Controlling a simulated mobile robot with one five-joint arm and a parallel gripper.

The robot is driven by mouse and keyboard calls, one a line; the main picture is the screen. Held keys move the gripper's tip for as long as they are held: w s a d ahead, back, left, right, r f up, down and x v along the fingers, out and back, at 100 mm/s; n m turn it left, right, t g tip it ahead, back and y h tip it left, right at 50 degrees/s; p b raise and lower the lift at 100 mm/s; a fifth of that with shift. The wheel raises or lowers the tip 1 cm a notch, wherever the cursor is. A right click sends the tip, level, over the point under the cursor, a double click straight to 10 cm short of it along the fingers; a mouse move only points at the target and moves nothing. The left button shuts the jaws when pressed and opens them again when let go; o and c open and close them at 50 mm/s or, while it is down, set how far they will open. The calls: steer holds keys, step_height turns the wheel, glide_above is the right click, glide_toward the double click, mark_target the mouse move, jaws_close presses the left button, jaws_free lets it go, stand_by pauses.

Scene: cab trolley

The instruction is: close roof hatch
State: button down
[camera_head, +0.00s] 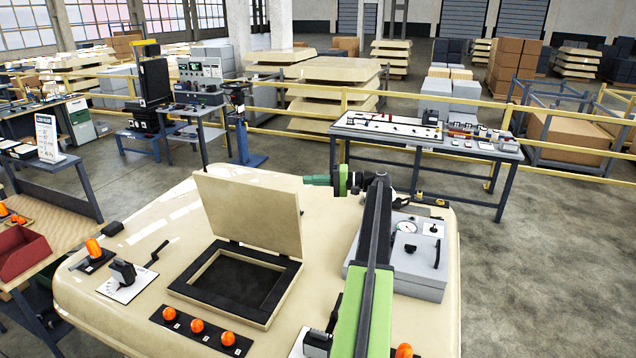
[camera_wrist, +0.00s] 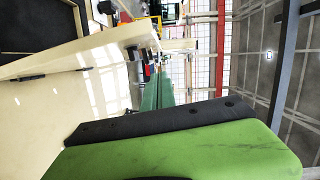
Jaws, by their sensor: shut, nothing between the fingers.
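The roof hatch lid (camera_head: 248,212) is a cream panel standing up, open, at the back edge of its dark-rimmed frame (camera_head: 240,284) on the cream cab roof. The opening inside the frame shows dark. My gripper (camera_head: 308,181) has green fingers and points left, just right of the lid's upper right corner, apart from it as far as I can tell. It is shut and empty. In the wrist view the green fingers (camera_wrist: 158,92) stretch ahead, with the lid (camera_wrist: 85,62) edge-on at the upper left.
A grey box with a gauge (camera_head: 410,255) stands on the roof right of the hatch, under my arm. A workbench (camera_head: 430,135) stands behind the cab.

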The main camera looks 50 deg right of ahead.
steer(key=w+a, duration=0.2)
steer(key=a, duration=0.4)
steer(key=shift+w+f+b, duration=0.2)
steer(key=shift+f+b, duration=0.15)
